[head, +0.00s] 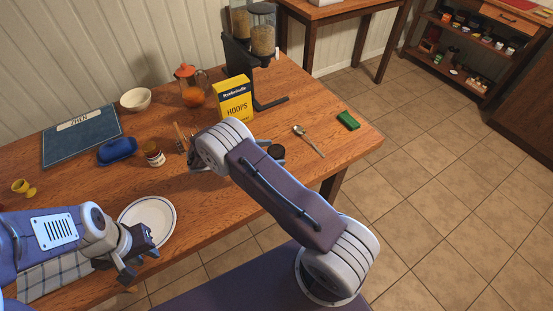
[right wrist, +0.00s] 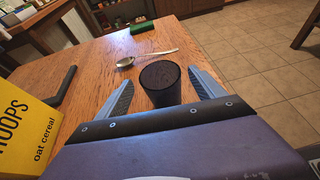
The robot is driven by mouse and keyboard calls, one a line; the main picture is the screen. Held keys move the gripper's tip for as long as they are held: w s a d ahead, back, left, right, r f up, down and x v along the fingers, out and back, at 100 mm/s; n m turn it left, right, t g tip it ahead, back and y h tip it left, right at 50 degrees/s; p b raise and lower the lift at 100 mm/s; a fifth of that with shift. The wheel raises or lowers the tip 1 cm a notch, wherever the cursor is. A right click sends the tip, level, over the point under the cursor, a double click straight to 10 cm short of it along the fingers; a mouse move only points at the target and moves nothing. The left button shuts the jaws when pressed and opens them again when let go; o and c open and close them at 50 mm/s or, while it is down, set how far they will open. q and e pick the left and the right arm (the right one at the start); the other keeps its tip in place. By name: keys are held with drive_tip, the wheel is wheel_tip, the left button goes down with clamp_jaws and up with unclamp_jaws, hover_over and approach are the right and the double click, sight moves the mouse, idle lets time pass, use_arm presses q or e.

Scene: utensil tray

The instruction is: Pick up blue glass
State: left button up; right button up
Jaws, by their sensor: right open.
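A dark, almost black glass (right wrist: 160,86) stands upright on the wooden table; its colour looks closer to black than blue. In the head view its dark top (head: 277,151) shows just right of my right wrist. My right gripper (right wrist: 160,80) is open, with one finger on each side of the glass. I cannot tell whether either finger touches it. In the head view my right arm hides most of this gripper. My left gripper (head: 139,257) is open and empty in front of the white plate (head: 168,210), far from the glass.
A spoon (head: 309,140) and a green sponge (head: 348,121) lie beyond the glass. A jar (head: 154,154), a blue butter dish (head: 117,150) and a blue book (head: 80,140) are at left.

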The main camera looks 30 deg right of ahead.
sight(283, 151)
drive_tip(key=x, duration=0.4)
drive_tip(key=shift+s+d+r+p, duration=0.1)
drive_tip(key=shift+d+r+p, duration=0.15)
drive_tip(key=shift+d+p, duration=0.1)
drive_tip(key=shift+d+f, duration=0.15)
drive_tip(key=shift+d, duration=0.15)
drive_tip(key=shift+a, duration=0.1)
drive_tip(key=c, duration=1.6)
